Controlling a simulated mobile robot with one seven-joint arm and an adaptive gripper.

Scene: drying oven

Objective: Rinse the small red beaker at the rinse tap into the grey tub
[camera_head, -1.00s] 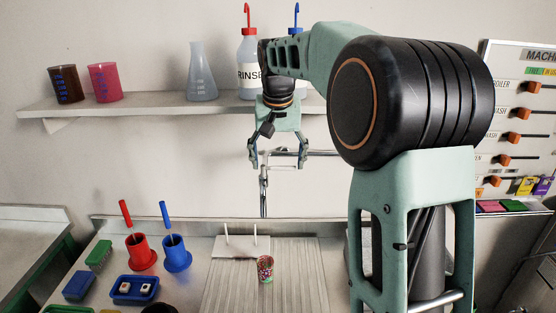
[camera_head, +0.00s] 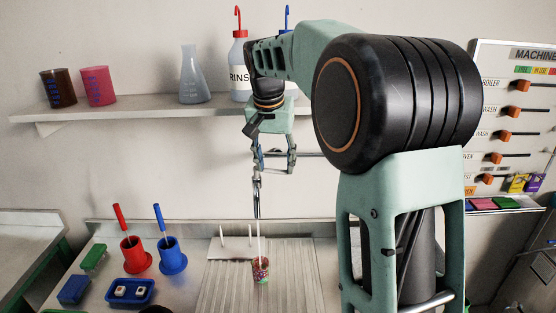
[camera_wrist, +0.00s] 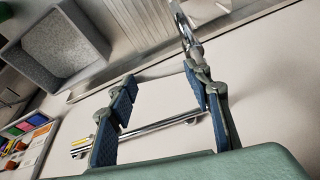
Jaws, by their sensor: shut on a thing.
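The small red beaker (camera_head: 261,276), speckled with many colours, stands upright on the ribbed drainboard under the rinse tap (camera_head: 257,195). A thin pale stream runs from the spout down into it.
A red holder (camera_head: 136,258), a blue holder (camera_head: 172,256) and a blue tray (camera_head: 130,291) stand left of the drainboard. A white peg rack (camera_head: 231,248) is behind the beaker. The shelf (camera_head: 130,112) above carries beakers, a flask and bottles.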

